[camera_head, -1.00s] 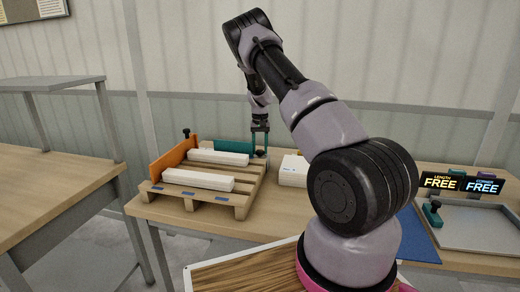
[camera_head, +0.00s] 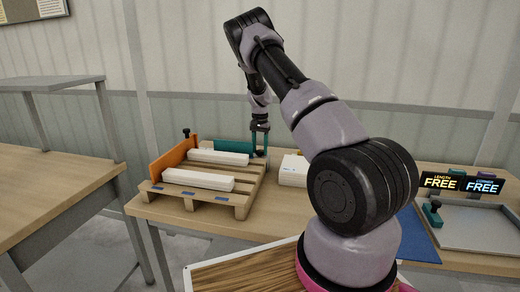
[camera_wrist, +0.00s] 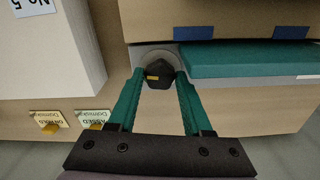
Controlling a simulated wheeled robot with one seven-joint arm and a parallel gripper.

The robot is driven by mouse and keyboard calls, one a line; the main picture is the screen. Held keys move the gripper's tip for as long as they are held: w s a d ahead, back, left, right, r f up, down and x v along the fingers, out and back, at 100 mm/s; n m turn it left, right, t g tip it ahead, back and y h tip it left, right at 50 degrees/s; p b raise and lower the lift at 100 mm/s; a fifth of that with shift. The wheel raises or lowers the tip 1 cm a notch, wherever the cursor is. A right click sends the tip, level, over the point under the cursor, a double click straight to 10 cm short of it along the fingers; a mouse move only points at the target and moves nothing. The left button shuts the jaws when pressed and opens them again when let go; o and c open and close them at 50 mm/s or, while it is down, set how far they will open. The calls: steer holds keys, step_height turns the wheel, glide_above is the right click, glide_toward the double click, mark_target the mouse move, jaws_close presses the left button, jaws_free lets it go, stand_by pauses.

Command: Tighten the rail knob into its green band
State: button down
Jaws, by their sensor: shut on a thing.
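The rail knob (camera_wrist: 160,72) is dark, with a small yellow mark on its near side. It sits in front of a grey rounded piece (camera_wrist: 146,54) at the end of the teal rail (camera_wrist: 250,60). My gripper (camera_wrist: 160,77) has its two teal fingers shut on the knob, one on each side. In the head view my gripper (camera_head: 260,143) points down at the right end of the teal rail (camera_head: 231,146), at the pallet's back right corner. The knob is hard to make out there. I cannot make out a green band on the dial.
The wooden pallet (camera_head: 200,197) carries two white bars (camera_head: 198,180) and an orange panel (camera_head: 174,158) with another dark knob (camera_head: 186,132). A white box (camera_head: 293,171) stands close to the right. Displays (camera_head: 441,182) reading FREE stand above a metal tray (camera_head: 485,229) at the far right.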

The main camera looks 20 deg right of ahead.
mark_target(260, 151)
steer(key=shift+m, duration=0.6)
steer(key=c, duration=0.6)
jaws_free()
step_height(260, 151, up, 11)
